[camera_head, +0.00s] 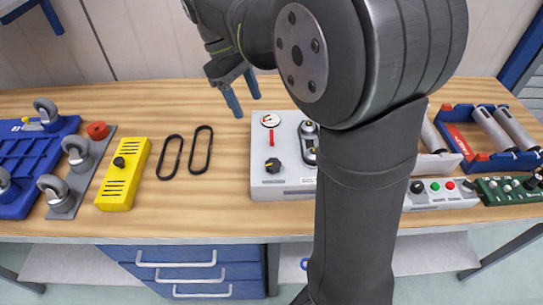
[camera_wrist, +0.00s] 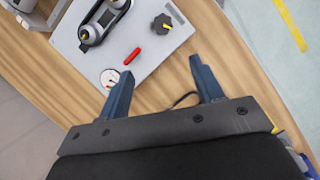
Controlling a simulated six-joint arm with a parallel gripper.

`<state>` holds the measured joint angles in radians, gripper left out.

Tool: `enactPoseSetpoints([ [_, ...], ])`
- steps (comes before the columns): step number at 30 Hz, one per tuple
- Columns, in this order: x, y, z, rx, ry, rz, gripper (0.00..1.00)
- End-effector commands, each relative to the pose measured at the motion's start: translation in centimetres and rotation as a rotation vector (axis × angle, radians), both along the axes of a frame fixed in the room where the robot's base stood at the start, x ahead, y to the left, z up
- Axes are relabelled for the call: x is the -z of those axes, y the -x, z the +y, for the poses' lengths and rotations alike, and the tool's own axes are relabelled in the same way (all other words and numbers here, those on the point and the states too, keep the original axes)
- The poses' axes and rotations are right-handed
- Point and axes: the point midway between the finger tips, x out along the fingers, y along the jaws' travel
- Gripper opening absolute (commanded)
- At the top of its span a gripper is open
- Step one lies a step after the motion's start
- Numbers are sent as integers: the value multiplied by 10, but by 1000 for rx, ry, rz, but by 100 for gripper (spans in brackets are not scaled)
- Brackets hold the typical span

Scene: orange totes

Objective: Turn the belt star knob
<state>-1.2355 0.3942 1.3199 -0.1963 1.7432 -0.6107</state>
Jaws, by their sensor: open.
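A black star knob (camera_head: 273,165) with a yellow mark sits on the front left of a light grey panel box (camera_head: 285,185). In the wrist view the knob (camera_wrist: 162,23) shows near the right edge of the box top (camera_wrist: 165,50). A belt unit with two pulleys (camera_head: 309,140) is mounted beside it, partly hidden by my arm in the head view; it also shows in the wrist view (camera_wrist: 105,20). My gripper (camera_head: 247,106) is open and empty, above the table behind and left of the box. In the wrist view my gripper's fingers (camera_wrist: 161,65) are apart from the knob.
A red lever (camera_head: 271,138) and a round gauge (camera_head: 270,120) are on the same box. Two black belt loops (camera_head: 201,150) and a yellow box (camera_head: 122,180) with a black knob lie left. Casters, a blue tray (camera_head: 30,165) and control boxes (camera_head: 440,193) flank them.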

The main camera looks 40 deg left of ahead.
Motion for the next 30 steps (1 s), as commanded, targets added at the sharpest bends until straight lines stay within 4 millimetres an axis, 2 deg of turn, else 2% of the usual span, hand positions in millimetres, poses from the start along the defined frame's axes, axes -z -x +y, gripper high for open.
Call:
enactPoseSetpoints([
  [5,5,7,-8,33,20,-25,61],
  [8,17,5,-13,33,21,-24,61],
  [24,123,-5,-55,31,21,-22,61],
  [30,150,-8,-66,32,18,-22,61],
])
